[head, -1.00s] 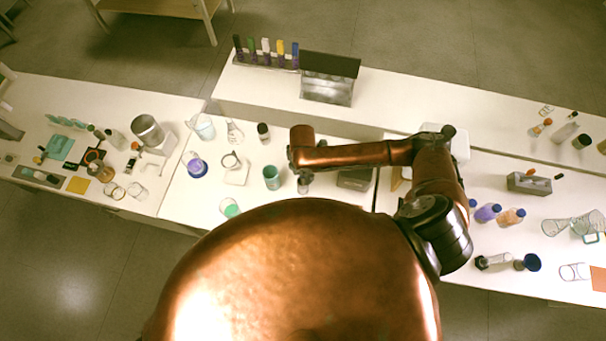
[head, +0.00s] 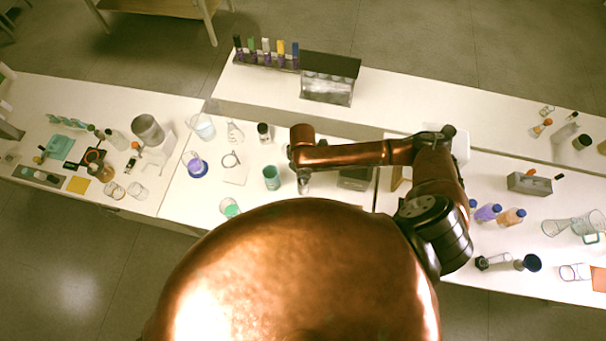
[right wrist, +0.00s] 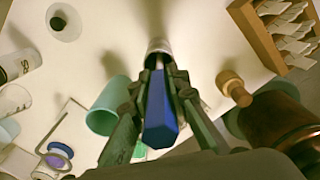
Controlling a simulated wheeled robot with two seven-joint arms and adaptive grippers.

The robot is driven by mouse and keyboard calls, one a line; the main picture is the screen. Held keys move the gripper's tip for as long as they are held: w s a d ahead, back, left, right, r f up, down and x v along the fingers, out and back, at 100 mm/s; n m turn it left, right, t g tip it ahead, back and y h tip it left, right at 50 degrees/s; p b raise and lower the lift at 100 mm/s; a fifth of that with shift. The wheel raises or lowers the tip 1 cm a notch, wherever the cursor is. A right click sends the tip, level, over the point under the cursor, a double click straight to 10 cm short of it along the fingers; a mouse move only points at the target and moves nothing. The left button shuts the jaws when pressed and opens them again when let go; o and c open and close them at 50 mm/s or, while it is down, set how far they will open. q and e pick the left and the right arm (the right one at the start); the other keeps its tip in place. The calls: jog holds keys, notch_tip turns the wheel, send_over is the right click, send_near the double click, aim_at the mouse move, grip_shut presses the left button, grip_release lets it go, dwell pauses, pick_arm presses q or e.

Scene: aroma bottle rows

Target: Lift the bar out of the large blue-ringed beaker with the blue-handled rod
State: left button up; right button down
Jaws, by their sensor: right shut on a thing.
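My right gripper (right wrist: 153,84) is shut on the blue handle (right wrist: 160,118) of the rod. The rod's thin shaft (right wrist: 159,62) runs from the handle to a small grey-white cup-like vessel (right wrist: 160,46); I cannot tell how far it sits inside. In the head view, my right wrist hangs over the middle bench, and the rod is too small to make out. A vessel with purple contents and a blue ring at its foot (head: 197,168) stands to the left. A larger pale-blue clear beaker (head: 204,128) stands behind it. I cannot make out the bar. My left gripper is out of view.
A teal cup (head: 271,178) stands close left of my right wrist; it also shows in the right wrist view (right wrist: 107,106). A dark-capped bottle (head: 264,132) stands behind it. A grey block (head: 355,179) lies to the right.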

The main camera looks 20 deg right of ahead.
notch_tip(320, 180, up, 18)
jog(key=shift+f+b, duration=0.1)
jog(key=shift+b, duration=0.7)
dwell(0.6)
